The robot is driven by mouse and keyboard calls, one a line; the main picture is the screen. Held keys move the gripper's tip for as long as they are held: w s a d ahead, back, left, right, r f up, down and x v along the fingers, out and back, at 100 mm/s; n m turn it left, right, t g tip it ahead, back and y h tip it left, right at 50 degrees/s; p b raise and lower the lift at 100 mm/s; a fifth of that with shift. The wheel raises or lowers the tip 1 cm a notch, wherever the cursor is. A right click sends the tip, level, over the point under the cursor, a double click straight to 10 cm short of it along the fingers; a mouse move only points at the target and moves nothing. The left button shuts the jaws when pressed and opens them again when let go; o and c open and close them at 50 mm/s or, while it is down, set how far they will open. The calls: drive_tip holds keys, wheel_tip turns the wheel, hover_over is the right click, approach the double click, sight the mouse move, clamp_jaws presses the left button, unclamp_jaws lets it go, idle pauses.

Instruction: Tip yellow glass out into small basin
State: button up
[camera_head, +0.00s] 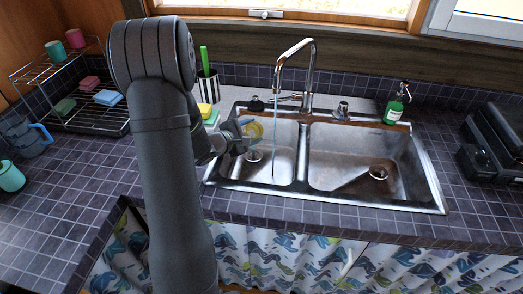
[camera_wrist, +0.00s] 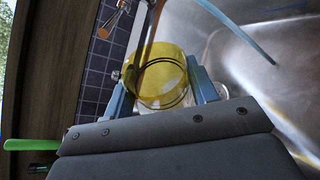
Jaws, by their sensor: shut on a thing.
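The yellow glass (camera_wrist: 160,93) is see-through and held between the two blue fingers of my gripper (camera_wrist: 160,90) in the wrist view. The small basin (camera_head: 282,170) is the left, narrower metal bowl of the sink. A thin blue stream (camera_head: 275,140) runs down from the faucet (camera_head: 308,70) into this basin, to the right of the glass.
The large basin (camera_head: 335,150) lies to the right. A green soap bottle (camera_head: 396,105) stands behind it. A striped cup (camera_head: 208,88) with a green handle and a yellow sponge (camera_head: 205,110) are behind my arm. A wire dish rack (camera_head: 75,115) stands at the left.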

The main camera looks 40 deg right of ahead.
drive_tip(key=shift+w+r+n+g, duration=0.3)
drive_tip(key=shift+w+r+n, duration=0.05)
drive_tip(key=shift+n, duration=0.25)
drive_tip(key=shift+w+d+f+n+g+y, duration=0.1)
drive_tip(key=shift+w+f+n+g+y, duration=0.2)
drive_tip(key=shift+w+n+g, duration=0.25)
drive_tip(key=shift+w+d+r+n, duration=0.1)
drive_tip(key=shift+w+r+n, duration=0.5)
drive_tip(key=shift+w, duration=0.15)
drive_tip(key=shift+w+r+n+g, duration=0.25)
drive_tip(key=shift+w+r+g, duration=0.1)
drive_tip(key=shift+r, duration=0.2)
drive_tip(key=shift+w+r+n+g, duration=0.2)
drive_tip(key=shift+w+r+g, duration=0.1)
drive_tip(key=shift+r, duration=0.2)
drive_tip(key=shift+w+d+r+n+g, duration=0.1)
drive_tip(key=shift+w+r+n+g, duration=0.4)
drive_tip(key=shift+w+n, duration=0.2)
drive_tip(key=shift+y, duration=0.3)
